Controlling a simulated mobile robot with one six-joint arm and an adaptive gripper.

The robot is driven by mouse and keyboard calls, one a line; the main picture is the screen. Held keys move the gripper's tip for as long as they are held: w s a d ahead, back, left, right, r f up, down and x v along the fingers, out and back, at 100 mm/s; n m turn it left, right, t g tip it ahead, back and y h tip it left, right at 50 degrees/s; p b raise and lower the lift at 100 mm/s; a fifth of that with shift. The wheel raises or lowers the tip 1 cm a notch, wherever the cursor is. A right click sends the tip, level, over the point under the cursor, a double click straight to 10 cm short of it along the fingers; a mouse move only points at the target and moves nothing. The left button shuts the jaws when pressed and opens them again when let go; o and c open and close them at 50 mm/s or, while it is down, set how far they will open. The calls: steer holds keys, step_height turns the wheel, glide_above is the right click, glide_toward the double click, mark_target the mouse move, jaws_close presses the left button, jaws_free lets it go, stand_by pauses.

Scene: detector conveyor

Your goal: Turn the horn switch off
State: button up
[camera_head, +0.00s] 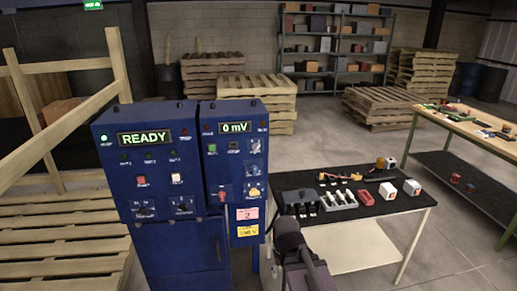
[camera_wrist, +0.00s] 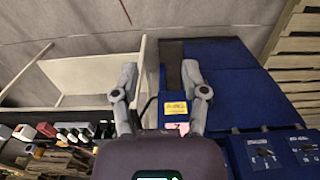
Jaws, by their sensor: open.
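The blue control cabinet (camera_head: 165,230) stands at centre left in the head view, with a "READY" display (camera_head: 145,138) and a narrower right-hand panel showing "0 mV" (camera_head: 234,128). The right-hand panel carries small switches, knobs and lamps, including a red switch (camera_head: 224,196) and a yellow one (camera_head: 254,192). The labels are too small to read, so I cannot tell which is the horn switch. My gripper (camera_wrist: 160,75) is open and empty in the wrist view. It is beside the cabinet's lower right side, apart from the switches. A yellow tag (camera_wrist: 176,108) shows between its fingers.
A wooden frame (camera_head: 75,120) and slats flank the cabinet's left. The floor between the tables is clear.

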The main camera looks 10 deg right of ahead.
steer(key=shift+a, duration=0.1)
steer(key=o, duration=0.5)
steer(key=shift+w, duration=0.1)
steer(key=shift+o, duration=0.5)
steer(key=shift+w+a, duration=0.15)
steer(key=shift+w, duration=0.05)
steer(key=w+a+r+m+t+y, duration=0.2)
steer(key=w+a+r+m+t, duration=0.1)
steer(key=w, duration=0.4)
steer(key=w+a+r+m+t+y, duration=0.2)
steer(key=w+r+m+t, duration=0.1)
steer(key=w, duration=0.3)
steer(key=w+a+r+m+t+y, duration=0.1)
steer(key=w+a+r+m+t, duration=0.2)
steer(key=w, duration=0.4)
steer(key=w+d+r+m+t+h, duration=0.2)
steer(key=w+d+r+m+t, duration=0.1)
steer(key=m, duration=0.4)
steer(key=w+d+r+m+t+h+p, duration=0.1)
steer(key=w+d+r+m+t+h, duration=0.2)
steer(key=w+r+m+t, duration=0.3)
steer(key=shift+w+d+r+m, duration=0.75)
steer(key=shift+w+r+m, duration=0.2)
steer(key=shift+r+m, duration=0.1)
steer(key=shift+w, duration=0.1)
